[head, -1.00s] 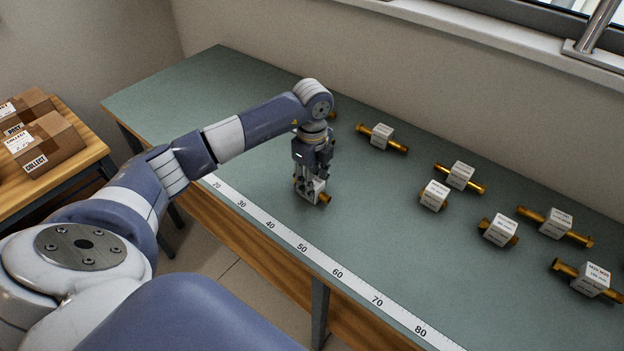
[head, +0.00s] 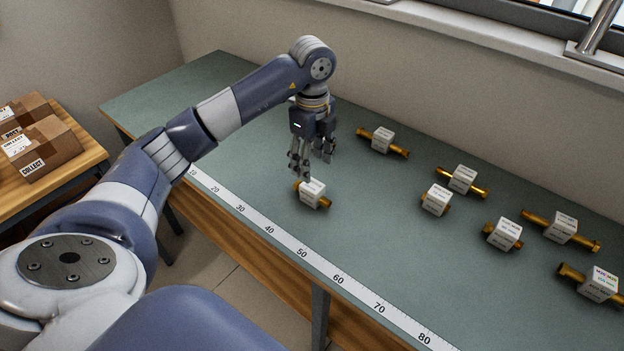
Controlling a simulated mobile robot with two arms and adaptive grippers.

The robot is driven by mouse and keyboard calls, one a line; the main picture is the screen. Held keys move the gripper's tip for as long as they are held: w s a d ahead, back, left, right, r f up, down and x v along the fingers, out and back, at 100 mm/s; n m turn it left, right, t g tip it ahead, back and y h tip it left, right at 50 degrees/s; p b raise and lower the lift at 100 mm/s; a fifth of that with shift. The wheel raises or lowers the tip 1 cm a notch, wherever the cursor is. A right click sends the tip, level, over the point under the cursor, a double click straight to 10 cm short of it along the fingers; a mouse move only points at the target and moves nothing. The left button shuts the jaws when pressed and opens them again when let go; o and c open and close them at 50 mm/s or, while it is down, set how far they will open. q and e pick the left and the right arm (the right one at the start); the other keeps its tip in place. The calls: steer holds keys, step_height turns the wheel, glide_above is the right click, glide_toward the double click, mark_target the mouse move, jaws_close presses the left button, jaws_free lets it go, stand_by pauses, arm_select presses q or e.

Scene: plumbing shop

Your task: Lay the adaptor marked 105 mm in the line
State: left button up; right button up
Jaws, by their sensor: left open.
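A brass adaptor with a white label block (head: 312,192) lies on the green bench, near the ruler strip. My left gripper (head: 312,166) is open and empty just above it, apart from it. Several other brass adaptors with white label blocks lie to the right: one at the back (head: 382,140), a long one (head: 461,180), a short one (head: 436,200), another short one (head: 503,234), a long one (head: 561,227) and one at the right edge (head: 597,283). The markings on the labels are too small to read, so I cannot tell which is 105 mm. My right gripper is not in view.
The green bench (head: 200,105) has a white ruler strip (head: 300,253) along its front edge. Its left end and front middle are clear. A wall with a window sill (head: 480,40) bounds the back. Cardboard boxes (head: 45,150) sit on a wooden table at the left.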

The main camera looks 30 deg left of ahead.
arm_select(q)
step_height(320, 180, up, 4)
steer(key=shift+f, duration=0.1)
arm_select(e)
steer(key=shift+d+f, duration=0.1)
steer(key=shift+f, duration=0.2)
arm_select(q)
steer(key=shift+s+f, duration=0.1)
